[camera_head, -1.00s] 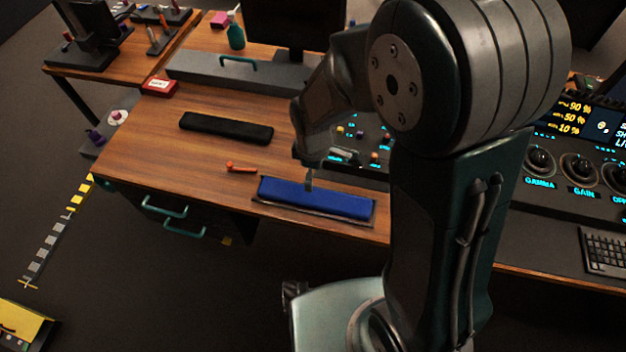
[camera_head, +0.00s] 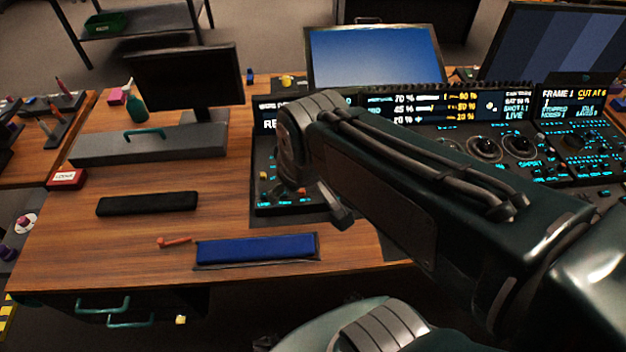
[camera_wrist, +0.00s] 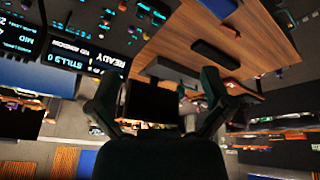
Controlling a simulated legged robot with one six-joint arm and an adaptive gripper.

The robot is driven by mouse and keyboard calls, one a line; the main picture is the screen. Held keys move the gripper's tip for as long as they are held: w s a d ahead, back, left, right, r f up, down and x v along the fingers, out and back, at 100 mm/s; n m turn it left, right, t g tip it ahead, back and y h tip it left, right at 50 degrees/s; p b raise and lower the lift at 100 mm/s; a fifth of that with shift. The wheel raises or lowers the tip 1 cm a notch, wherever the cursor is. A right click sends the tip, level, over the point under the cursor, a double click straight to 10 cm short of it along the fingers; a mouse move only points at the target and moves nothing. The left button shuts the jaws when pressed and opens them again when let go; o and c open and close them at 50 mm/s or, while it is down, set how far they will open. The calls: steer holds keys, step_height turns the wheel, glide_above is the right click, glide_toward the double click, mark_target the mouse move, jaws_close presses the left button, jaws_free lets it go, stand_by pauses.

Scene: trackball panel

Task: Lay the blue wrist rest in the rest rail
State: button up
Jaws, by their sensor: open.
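The blue wrist rest (camera_head: 257,248) lies flat near the desk's front edge in the head view. A thin dark rim of the rest rail (camera_head: 262,265) shows along its front side and right end. The rest appears to lie within the rail, but its seating depth cannot be told. My gripper (camera_wrist: 158,90) is open and empty in the wrist view, with its two fingers spread wide. It is clear of the blue rest. In the head view my arm folds over the console, right of the rest, and mostly hides the gripper.
A black rest (camera_head: 147,203) lies behind and left of the blue one, with a small orange tool (camera_head: 174,242) between. A grey raised block (camera_head: 148,146) with a teal handle and a monitor (camera_head: 185,75) stand behind. The lit console (camera_head: 465,140) fills the right.

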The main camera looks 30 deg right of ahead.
steer(key=s+r+m, duration=0.1)
steer(key=s+d+r+m, duration=0.1)
steer(key=s, duration=0.1)
steer(key=s+r+m+t, duration=0.1)
steer(key=shift+s+d, duration=0.25)
steer(key=shift+d, duration=0.15)
